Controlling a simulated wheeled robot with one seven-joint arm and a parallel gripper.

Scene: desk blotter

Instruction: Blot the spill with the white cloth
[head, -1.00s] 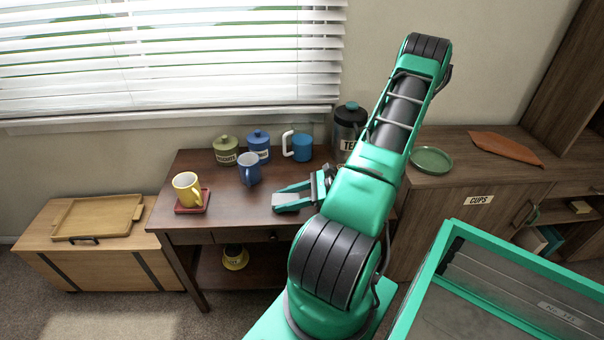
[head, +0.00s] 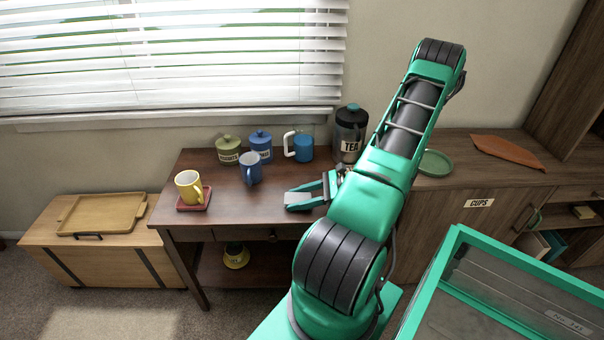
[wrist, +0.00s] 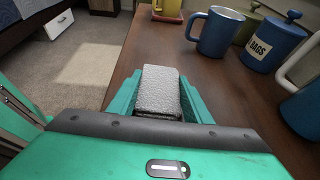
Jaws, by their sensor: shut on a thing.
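My gripper (head: 302,196) is over the right front part of the dark wooden table (head: 222,211). It is shut on a folded, pale grey-white textured cloth (wrist: 160,91), which sits between the two green fingers in the wrist view. A bit of the cloth shows at the fingertips in the head view (head: 297,199). I cannot tell whether the cloth touches the tabletop. No spill can be made out in either view; my gripper and arm hide part of the table.
A blue mug (head: 250,169), a yellow mug (head: 189,186) on a red coaster (head: 194,204), green (head: 228,149) and blue (head: 261,146) canisters, a blue mug with a white handle (head: 303,148) and a tea jar (head: 351,133) stand on the table. The front middle is clear.

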